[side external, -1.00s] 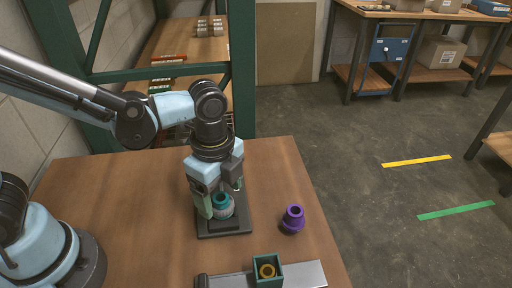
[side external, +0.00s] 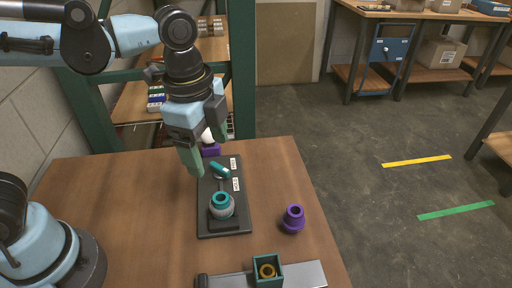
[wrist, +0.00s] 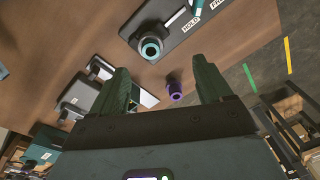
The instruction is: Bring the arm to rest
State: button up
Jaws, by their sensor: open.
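My gripper (side external: 208,155) is open and empty, raised above the far end of a dark plate in the side view. In the wrist view both green fingers of my gripper (wrist: 163,82) stand wide apart. A teal-topped grey part (side external: 221,205) stands upright at the plate's near end, clear of my fingers; it also shows in the wrist view (wrist: 151,48). The dark plate (side external: 238,219) has white labels and a teal handle-like piece (side external: 220,170) at its far half.
A purple stepped part (side external: 293,219) stands right of the plate. A green box (side external: 267,284) with a gold ring sits at the front. A white bulb-like thing on a purple base (side external: 211,150) is partly hidden behind my gripper. The wooden table (side external: 120,215) is clear at left.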

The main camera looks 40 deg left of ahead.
jog(key=a+f+n+t, duration=0.2)
jog(key=a+n+t, duration=0.4)
jog(key=a+n, duration=0.6)
jog(key=n, duration=0.3)
jog(key=shift+w+a, duration=0.15)
jog(key=shift+a, duration=0.25)
